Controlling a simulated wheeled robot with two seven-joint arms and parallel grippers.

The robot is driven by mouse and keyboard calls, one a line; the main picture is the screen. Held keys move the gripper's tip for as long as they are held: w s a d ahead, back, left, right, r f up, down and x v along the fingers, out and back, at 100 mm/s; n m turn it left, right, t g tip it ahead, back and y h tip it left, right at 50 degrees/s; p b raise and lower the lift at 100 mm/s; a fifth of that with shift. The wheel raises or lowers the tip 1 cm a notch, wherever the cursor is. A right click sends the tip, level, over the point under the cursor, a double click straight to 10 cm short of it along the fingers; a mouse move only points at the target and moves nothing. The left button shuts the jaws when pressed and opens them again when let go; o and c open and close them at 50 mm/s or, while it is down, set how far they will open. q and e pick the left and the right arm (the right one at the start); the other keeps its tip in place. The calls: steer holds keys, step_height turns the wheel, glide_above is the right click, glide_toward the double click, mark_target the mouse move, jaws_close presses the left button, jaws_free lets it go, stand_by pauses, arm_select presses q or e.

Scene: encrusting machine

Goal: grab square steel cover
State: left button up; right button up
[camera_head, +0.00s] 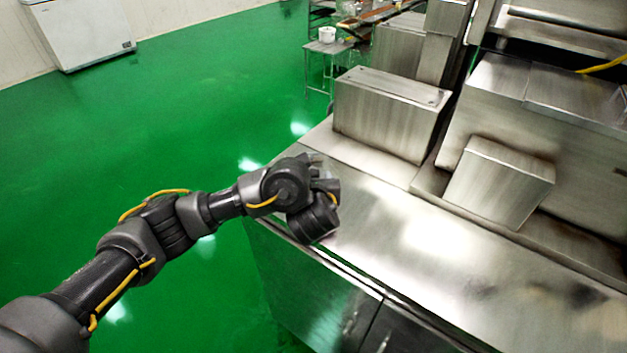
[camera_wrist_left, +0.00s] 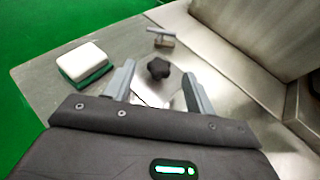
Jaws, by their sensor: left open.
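My left gripper (camera_head: 325,172) hangs over the left end of the steel worktop in the head view, partly hidden by its own wrist. In the left wrist view its two fingers (camera_wrist_left: 158,72) are apart, with nothing clasped between them. A black star-shaped knob (camera_wrist_left: 158,68) shows just beyond the fingertips. A bright, pale angular patch (camera_wrist_left: 150,98) lies between the fingers; I cannot tell whether it is a steel cover. A square steel box-shaped cover (camera_head: 500,182) sits against the machine, right of the gripper and apart from it. My right gripper is out of view.
The steel worktop (camera_head: 440,245) is mostly bare. A white and green block (camera_wrist_left: 84,62) and a small metal piece (camera_wrist_left: 162,37) lie near the gripper. A tall steel housing (camera_head: 390,112) stands behind. Green floor is open to the left.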

arm_select(q)
steer(key=shift+b+x, duration=0.4)
steer(key=shift+x, duration=0.35)
steer(key=shift+w+f, duration=0.2)
steer(key=shift+w, duration=0.2)
jaws_close()
steer(key=shift+r, duration=0.2)
